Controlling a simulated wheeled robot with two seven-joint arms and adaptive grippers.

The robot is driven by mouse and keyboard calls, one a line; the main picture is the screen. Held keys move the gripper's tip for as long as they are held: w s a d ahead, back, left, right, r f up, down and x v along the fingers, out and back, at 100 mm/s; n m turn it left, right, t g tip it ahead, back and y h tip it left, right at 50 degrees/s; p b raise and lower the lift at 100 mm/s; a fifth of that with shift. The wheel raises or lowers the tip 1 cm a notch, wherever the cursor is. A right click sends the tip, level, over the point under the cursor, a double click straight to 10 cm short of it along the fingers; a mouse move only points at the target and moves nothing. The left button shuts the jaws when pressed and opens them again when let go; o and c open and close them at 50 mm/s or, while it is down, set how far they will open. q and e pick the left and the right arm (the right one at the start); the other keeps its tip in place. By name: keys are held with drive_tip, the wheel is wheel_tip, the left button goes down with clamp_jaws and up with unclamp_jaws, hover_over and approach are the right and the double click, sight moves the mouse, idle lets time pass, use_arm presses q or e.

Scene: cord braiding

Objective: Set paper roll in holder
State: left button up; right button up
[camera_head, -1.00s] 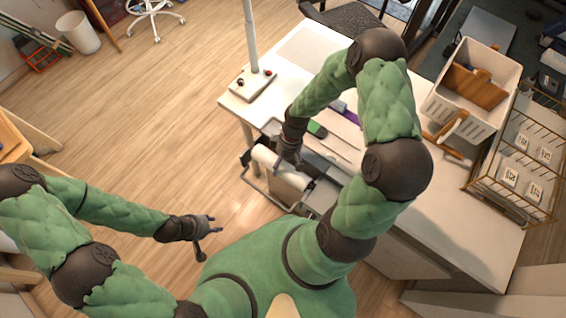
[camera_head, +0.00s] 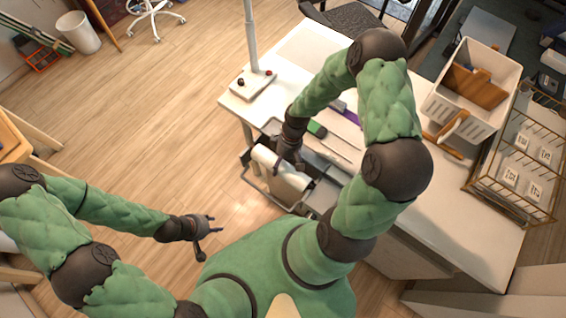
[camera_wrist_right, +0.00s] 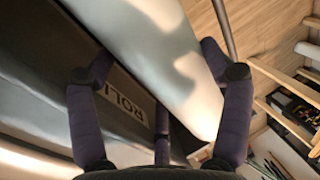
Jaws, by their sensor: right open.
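The white paper roll (camera_head: 283,172) lies at the near-left side of the desk, in or over the dark holder (camera_head: 249,180); how fully it is seated cannot be told. My right gripper (camera_head: 288,160) is just above the roll. In the right wrist view, the roll (camera_wrist_right: 165,50) slants between the spread fingers of my right gripper (camera_wrist_right: 160,95), which is open. A dark face of the holder with the letters "ROLL" (camera_wrist_right: 124,110) shows beside the roll. My left gripper (camera_head: 216,225) is open and empty over the floor.
The white desk (camera_head: 440,205) carries a lamp base (camera_head: 253,84) and a green-and-dark tool (camera_head: 317,130). A white bin (camera_head: 497,110) with a brown item and a wire basket (camera_head: 515,165) stand at the right.

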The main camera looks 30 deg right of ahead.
drive_tip(key=shift+w+d+r, duration=0.25)
drive_tip(key=shift+w+d, duration=0.2)
drive_tip(key=shift+w, duration=0.15)
drive_tip(key=s+v, duration=0.1)
drive_tip(key=v, duration=1)
drive_tip(key=shift+a+r, duration=0.15)
drive_tip(key=shift+r, duration=0.1)
